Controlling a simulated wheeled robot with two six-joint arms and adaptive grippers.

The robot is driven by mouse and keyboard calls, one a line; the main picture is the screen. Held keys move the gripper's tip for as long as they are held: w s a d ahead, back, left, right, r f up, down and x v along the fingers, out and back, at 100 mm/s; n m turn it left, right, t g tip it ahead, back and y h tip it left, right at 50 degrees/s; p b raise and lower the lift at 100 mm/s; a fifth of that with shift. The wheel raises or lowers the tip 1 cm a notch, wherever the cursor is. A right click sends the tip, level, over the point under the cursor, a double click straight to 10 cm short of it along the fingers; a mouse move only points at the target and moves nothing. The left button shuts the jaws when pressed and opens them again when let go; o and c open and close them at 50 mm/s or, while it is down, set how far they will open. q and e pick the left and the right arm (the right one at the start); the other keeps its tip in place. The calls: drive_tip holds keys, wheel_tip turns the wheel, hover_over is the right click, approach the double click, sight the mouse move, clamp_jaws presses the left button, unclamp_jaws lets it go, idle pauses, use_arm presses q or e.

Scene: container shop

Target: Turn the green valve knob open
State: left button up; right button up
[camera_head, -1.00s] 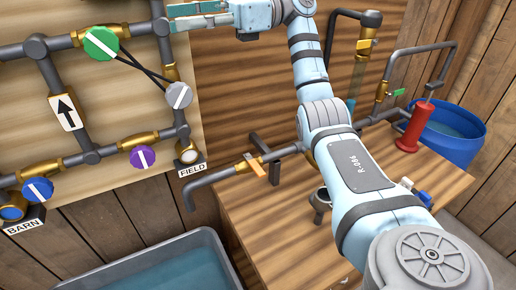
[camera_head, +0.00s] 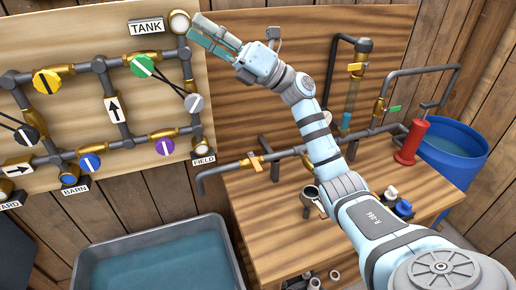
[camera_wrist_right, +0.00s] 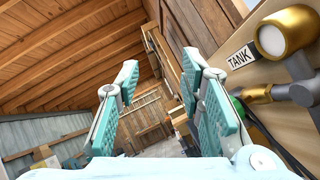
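The green valve knob (camera_head: 143,66) is a round disc with a diagonal white stripe, on the pipe board's upper run. A bit of its green shows beyond the right finger in the wrist view (camera_wrist_right: 238,108). My right gripper (camera_head: 194,29) is up and right of the knob, beside the TANK corner, apart from the knob. In the wrist view its teal fingers (camera_wrist_right: 160,78) stand apart with nothing between them. My left gripper is not in view.
On the board are a yellow knob (camera_head: 46,82), a grey knob (camera_head: 193,102), a purple knob (camera_head: 165,147) and a blue knob (camera_head: 90,162). A dark link joins the green and grey knobs. A water trough (camera_head: 150,220) stands below; a workbench (camera_head: 270,210) is to the right.

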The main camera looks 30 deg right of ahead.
drive_tip(key=s+d+f+m+t+h, duration=0.1)
drive_tip(key=d+f+m+h, duration=0.1)
drive_tip(key=f+m+h, duration=0.6)
drive_tip(key=s+d+f+m+t+h, duration=0.1)
drive_tip(key=d+f+m+h, duration=0.2)
drive_tip(key=f+m+h, duration=0.5)
drive_tip(key=s+d+f+m+t+h, duration=0.1)
drive_tip(key=f+m+h, duration=0.7)
drive_tip(key=f+m, duration=0.8)
drive_tip(key=shift+d+f+m+t+h, duration=0.4)
drive_tip(key=shift+d+m, duration=0.4)
drive_tip(key=shift+m, duration=0.3)
drive_tip(key=shift+s, duration=0.1)
